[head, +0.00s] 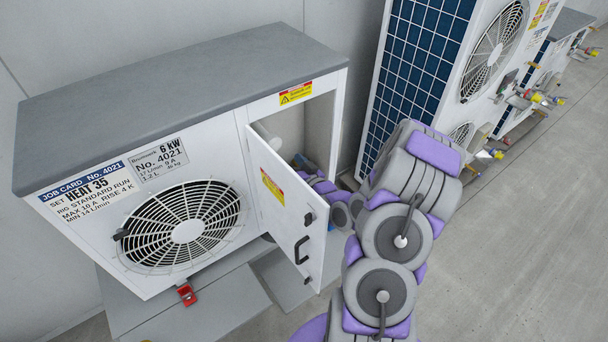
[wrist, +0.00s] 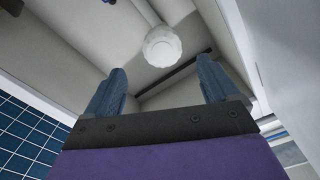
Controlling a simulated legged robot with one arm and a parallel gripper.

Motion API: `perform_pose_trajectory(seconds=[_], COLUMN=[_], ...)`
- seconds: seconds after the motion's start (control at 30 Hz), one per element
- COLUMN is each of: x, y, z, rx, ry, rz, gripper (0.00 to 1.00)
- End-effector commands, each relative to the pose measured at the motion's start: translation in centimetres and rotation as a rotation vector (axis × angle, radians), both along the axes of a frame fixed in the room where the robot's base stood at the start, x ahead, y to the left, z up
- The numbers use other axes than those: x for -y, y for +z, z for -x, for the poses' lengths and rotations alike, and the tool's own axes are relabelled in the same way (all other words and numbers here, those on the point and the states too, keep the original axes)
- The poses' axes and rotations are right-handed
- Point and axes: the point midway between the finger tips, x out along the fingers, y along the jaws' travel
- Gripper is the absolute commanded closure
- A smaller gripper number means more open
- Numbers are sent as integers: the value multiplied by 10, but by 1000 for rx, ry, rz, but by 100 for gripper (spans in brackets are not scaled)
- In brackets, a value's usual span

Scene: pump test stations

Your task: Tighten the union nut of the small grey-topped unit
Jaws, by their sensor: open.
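The small grey-topped unit (head: 185,75) stands at the left in the head view. Its front door (head: 285,205) is open. My arm reaches past the door's right side into the compartment (head: 318,125). In the wrist view my gripper (wrist: 160,76) is open, its two blue fingers apart with nothing between them. A white round end (wrist: 162,46) on a white pipe shows beyond the fingertips, between them in the picture. A white cylinder (head: 268,133) shows inside the compartment in the head view. I cannot make out the union nut for certain; the door and arm hide the lower compartment.
Further units with hose fittings (head: 545,97) stand beyond. The floor at right is clear.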

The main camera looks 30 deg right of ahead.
Motion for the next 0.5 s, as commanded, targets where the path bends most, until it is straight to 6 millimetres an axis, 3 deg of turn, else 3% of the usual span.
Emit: perform_pose_trajectory(seconds=[0.1,0.5], x=[3,5], y=[1,3], z=[19,55], rx=[0,-2], ry=[-4,-6], rz=[0,-2], gripper=[12,12])
